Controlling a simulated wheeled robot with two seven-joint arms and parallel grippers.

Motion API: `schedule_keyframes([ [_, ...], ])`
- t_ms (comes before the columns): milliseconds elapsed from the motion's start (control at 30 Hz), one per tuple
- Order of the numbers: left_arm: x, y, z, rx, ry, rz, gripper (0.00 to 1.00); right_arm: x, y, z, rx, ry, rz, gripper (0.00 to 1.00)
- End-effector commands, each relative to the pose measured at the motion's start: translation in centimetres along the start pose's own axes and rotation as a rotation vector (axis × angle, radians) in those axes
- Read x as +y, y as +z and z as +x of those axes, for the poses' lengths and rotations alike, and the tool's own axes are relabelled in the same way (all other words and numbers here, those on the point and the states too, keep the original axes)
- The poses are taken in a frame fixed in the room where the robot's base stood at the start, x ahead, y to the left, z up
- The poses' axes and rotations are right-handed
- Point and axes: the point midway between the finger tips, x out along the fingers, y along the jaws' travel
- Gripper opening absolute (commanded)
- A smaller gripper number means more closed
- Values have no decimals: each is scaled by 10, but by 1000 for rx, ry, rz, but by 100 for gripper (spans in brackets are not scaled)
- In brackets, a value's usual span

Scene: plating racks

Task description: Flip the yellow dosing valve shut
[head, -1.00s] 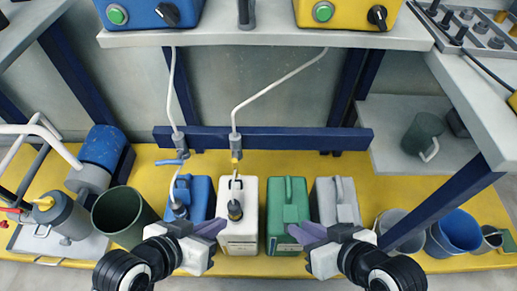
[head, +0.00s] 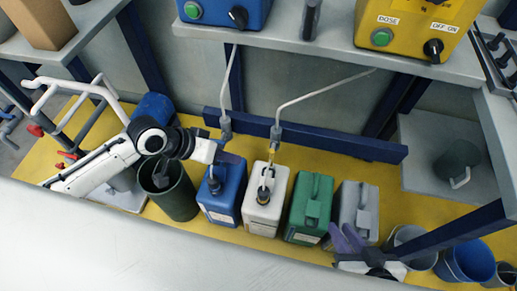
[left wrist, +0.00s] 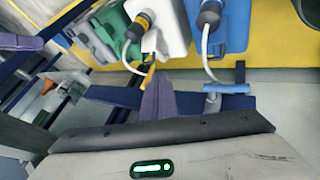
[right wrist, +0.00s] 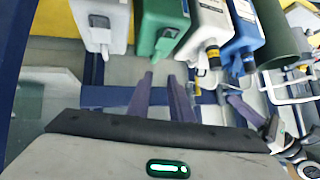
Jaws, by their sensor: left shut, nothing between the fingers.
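The yellow dosing valve (head: 274,146) sits on the pipe above the white canister (head: 262,205); its small yellow lever points down, roughly in line with the pipe. It also shows in the left wrist view (left wrist: 148,76) and the right wrist view (right wrist: 214,58). My left gripper (head: 232,160) is shut and empty, close to the blue valve, left of the yellow one. In the left wrist view its fingers (left wrist: 158,98) lie between the yellow valve and the blue valve (left wrist: 228,88), whose lever lies crosswise. My right gripper (head: 347,238) is open and empty by the grey canister.
Blue (head: 222,195), green (head: 310,205) and grey (head: 357,208) canisters stand in a row with the white one. A dark green bin (head: 175,200) is on the left. The yellow control box (head: 405,25) sits on the shelf above. A blue beam (head: 330,142) runs behind the valves.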

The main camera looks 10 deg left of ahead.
Motion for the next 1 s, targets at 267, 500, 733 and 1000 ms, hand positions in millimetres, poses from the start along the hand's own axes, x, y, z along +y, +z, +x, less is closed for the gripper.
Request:
schedule_keyframes([
  [267,-23,-21,-17,-8,-23,-68,0,3,-1,-6,20,14,3,19],
  [500,-23,-21,-16,-7,-22,-66,0,3,-1,-6,18,14,2,19],
  [733,-24,-20,10,-6,-20,-66,0,1,2,5,-6,-2,-7,19],
  [1000,-25,-19,70,-5,-21,-64,0,-8,11,26,-78,-47,-36,19],
])
